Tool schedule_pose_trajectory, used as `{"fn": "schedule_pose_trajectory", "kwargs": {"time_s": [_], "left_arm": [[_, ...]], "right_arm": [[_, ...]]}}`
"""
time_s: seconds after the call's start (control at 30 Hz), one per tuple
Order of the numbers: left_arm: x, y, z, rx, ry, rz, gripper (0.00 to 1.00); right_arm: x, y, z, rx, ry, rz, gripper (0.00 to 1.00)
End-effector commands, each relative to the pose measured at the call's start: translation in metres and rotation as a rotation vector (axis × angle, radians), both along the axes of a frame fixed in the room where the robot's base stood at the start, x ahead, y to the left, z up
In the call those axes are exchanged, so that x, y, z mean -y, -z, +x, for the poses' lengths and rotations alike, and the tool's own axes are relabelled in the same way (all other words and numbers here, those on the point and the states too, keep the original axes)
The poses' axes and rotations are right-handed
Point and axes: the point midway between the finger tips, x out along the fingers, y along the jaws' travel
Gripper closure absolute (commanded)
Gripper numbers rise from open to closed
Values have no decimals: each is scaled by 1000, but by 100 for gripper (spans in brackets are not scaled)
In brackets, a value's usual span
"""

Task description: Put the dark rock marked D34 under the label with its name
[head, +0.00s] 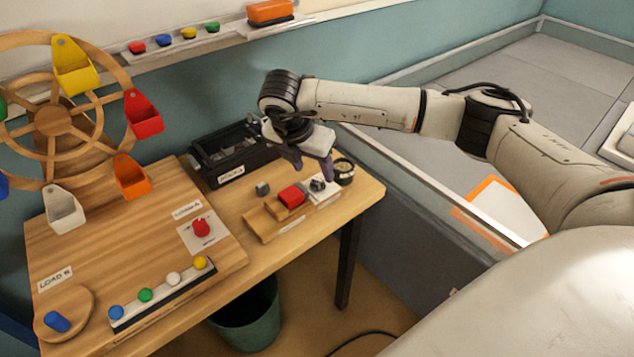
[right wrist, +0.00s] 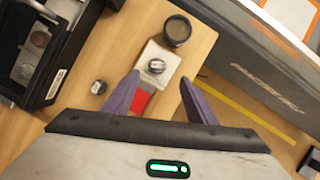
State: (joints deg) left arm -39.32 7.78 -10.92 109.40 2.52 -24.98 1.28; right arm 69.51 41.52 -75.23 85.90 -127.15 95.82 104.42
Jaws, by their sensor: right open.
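No D34 marking is legible on any rock. One dark grey rock (head: 262,189) lies on the table left of the red block; it also shows in the right wrist view (right wrist: 99,87). The label (head: 232,173) on the black box is too small to read. My left gripper is not in view.
A red block (head: 292,196) sits on a wooden stand. A black box (right wrist: 12,85) holds rocks. A round dark container (right wrist: 177,30) stands beside the pad. A wooden wheel (head: 60,120) with coloured buckets and a board with buttons fill the left. The table's right edge is close.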

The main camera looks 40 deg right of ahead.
Motion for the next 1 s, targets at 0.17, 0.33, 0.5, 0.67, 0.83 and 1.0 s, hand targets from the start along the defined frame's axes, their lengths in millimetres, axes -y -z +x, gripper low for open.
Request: {"fn": "schedule_pose_trajectory", "kwargs": {"time_s": [0.17, 0.33, 0.5, 0.67, 0.83, 1.0], "left_arm": [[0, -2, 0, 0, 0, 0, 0], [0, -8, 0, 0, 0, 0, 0], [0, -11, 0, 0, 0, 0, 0], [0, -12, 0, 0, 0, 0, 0], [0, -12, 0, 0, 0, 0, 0], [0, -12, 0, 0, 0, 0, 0]], "right_arm": [[6, 16, 4, 1, -3, 1, 48], [12, 31, 9, -3, -1, 2, 48], [21, 54, 16, -3, -2, 3, 48], [25, 64, 19, 0, -4, 3, 48], [25, 65, 19, 1, -4, 4, 48], [25, 65, 19, 0, -4, 5, 72]]}}
